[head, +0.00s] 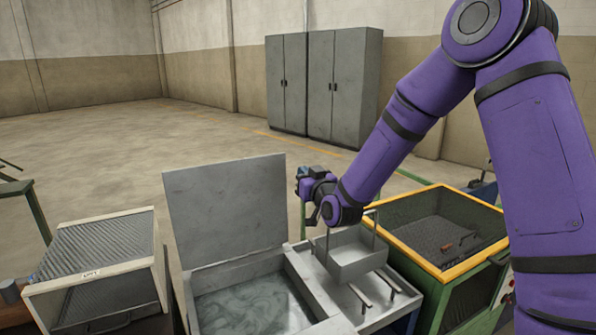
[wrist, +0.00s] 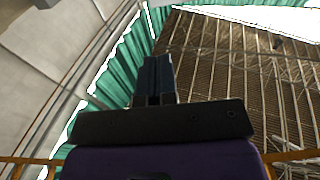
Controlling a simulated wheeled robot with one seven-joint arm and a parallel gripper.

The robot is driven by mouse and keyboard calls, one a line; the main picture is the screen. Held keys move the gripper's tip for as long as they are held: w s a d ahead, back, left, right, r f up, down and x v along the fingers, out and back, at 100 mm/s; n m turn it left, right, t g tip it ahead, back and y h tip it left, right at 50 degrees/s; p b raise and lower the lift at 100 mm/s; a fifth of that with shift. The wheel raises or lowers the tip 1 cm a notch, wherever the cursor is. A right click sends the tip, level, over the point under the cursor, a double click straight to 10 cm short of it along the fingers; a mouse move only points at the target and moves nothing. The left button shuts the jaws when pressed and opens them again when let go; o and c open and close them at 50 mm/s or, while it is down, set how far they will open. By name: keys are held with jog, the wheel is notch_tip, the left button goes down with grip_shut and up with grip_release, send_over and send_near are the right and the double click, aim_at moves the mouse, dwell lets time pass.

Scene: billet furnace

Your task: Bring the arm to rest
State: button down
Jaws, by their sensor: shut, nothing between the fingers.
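My purple arm comes in from the right in the head view and bends down towards the benches. My gripper (wrist: 157,75) shows in the wrist view with its dark fingers together and nothing between them. Beyond it are green curtains and the roof. In the head view the arm's end, with my gripper (head: 303,172), is above the grey bench, beside the raised lid; the fingers are too small to make out there.
A grey basket with a tall handle (head: 357,262) is below and right of my wrist. An open tank of grey liquid (head: 250,305) has its lid (head: 226,205) raised. A green bin with a yellow rim (head: 400,254) stands right, a cream-framed box (head: 155,262) left. Cabinets (head: 345,85) stand behind open floor.

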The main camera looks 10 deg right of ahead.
jog(key=s+d+r+g+h, duration=0.25)
jog(key=s+d+r, duration=0.2)
jog(key=s, duration=0.35)
jog(key=s+d+r+g+h, duration=0.1)
jog(key=s+d+r+g, duration=0.3)
jog(key=s+r, duration=0.3)
jog(key=s+d+m+g+h, duration=0.1)
jog(key=s+d+g, duration=0.2)
jog(key=s, duration=1.1)
jog(key=s+d+m+g, duration=0.2)
jog(key=s+d+g, duration=0.1)
jog(key=s, duration=1.1)
jog(key=shift+d+g+h, duration=0.15)
jog(key=shift+g+h, duration=0.2)
